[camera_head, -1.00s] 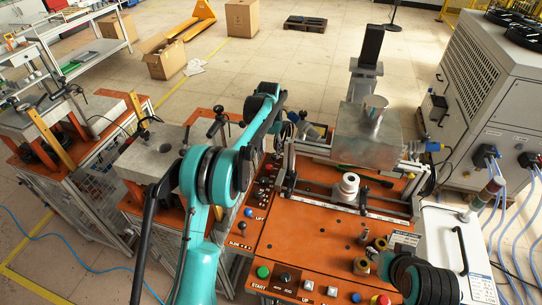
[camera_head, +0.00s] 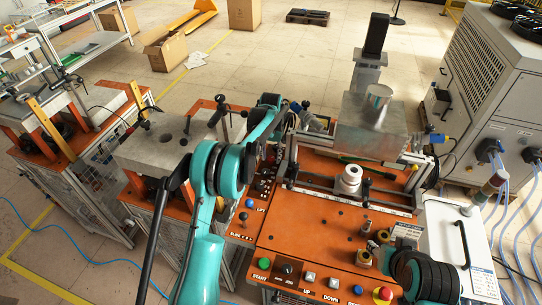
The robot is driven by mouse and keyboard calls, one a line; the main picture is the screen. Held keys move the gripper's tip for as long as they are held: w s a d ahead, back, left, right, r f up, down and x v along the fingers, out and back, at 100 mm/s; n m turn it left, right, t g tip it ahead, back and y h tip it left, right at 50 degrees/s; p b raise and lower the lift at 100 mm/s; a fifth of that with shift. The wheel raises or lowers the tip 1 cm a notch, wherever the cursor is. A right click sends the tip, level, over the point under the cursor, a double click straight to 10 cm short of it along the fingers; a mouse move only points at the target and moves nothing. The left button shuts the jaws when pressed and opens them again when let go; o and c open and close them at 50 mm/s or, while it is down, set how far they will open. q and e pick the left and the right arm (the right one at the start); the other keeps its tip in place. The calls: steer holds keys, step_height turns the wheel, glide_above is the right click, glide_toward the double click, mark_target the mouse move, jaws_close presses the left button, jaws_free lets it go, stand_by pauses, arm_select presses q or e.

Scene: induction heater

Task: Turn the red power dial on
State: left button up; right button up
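I cannot clearly pick out a red power dial. The red part that shows best is a round red knob on a yellow base (camera_head: 384,293) at the front right of the orange control panel (camera_head: 300,238). A black dial (camera_head: 288,269) sits between the START button and the UP button. Small dark controls line the panel's left side, partly behind my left arm. My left gripper (camera_head: 248,150) is at the far end of the teal arm, close to that left side. Its fingers are too small and covered to read.
A white ring-shaped part (camera_head: 348,180) stands mid-machine, before a metal box (camera_head: 370,130). A green START button (camera_head: 264,263) and a blue knob (camera_head: 249,203) are on the panel. Orange-topped stations stand left. A grey cabinet (camera_head: 490,100) is at right.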

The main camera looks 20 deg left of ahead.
arm_select(q)
jaws_close()
steer(key=shift+m, duration=0.4)
steer(key=m, duration=0.6)
steer(key=shift+m, duration=0.4)
steer(key=m, duration=1)
steer(key=shift+m, duration=0.3)
